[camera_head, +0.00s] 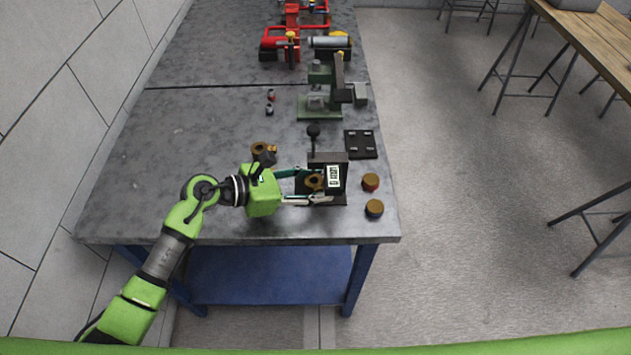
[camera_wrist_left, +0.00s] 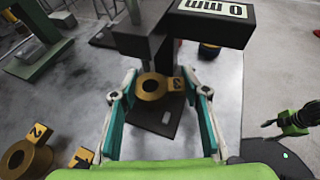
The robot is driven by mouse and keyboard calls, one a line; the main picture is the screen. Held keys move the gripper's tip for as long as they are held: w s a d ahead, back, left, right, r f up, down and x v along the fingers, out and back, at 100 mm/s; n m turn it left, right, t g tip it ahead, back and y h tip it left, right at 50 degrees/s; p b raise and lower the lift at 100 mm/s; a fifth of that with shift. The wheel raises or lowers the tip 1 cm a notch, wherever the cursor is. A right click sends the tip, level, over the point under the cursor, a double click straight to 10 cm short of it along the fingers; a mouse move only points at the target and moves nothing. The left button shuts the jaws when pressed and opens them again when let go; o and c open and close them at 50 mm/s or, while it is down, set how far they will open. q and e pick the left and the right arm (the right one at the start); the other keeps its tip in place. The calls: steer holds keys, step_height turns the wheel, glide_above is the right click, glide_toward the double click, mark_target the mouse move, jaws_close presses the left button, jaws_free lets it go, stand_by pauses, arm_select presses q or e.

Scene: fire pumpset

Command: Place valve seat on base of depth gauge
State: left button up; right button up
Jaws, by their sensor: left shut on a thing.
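My left gripper (camera_head: 312,185) is shut on the valve seat marked 3, a brass ring (camera_wrist_left: 152,87) with a small numbered tag (camera_wrist_left: 177,84). In the left wrist view the ring lies between the teal fingers, over the dark base plate (camera_wrist_left: 160,122) of the depth gauge. I cannot tell whether it touches the plate. At the right of the wrist view is a green and black part of mine, perhaps the right gripper (camera_wrist_left: 280,124), too small to read.
Other brass rings (camera_head: 260,149) lie left of the gauge, with tags 2 (camera_wrist_left: 38,132) and 1 (camera_wrist_left: 82,157). Two brown-topped round parts (camera_head: 371,182) (camera_head: 375,207) stand near the table's right edge. A black plate (camera_head: 361,144) and a green-based press (camera_head: 320,106) are behind.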

arm_select(q)
steer(key=shift+f, duration=0.2)
steer(key=o, duration=1.5)
steer(key=shift+c, duration=0.2)
steer(key=shift+r, duration=0.1)
steer(key=shift+r, duration=0.2)
steer(key=v, duration=0.3)
steer(key=b+v, duration=0.1)
steer(key=v, duration=0.3)
steer(key=b+v, duration=0.1)
steer(key=v, duration=0.2)
steer(key=shift+s+a+f, duration=0.15)
steer(key=shift+s+a, duration=0.05)
steer(key=shift+a, duration=0.15)
steer(key=shift+s+a+r+b, duration=0.25)
steer(key=shift+a+r+b, duration=0.15)
steer(key=shift+a, duration=0.1)
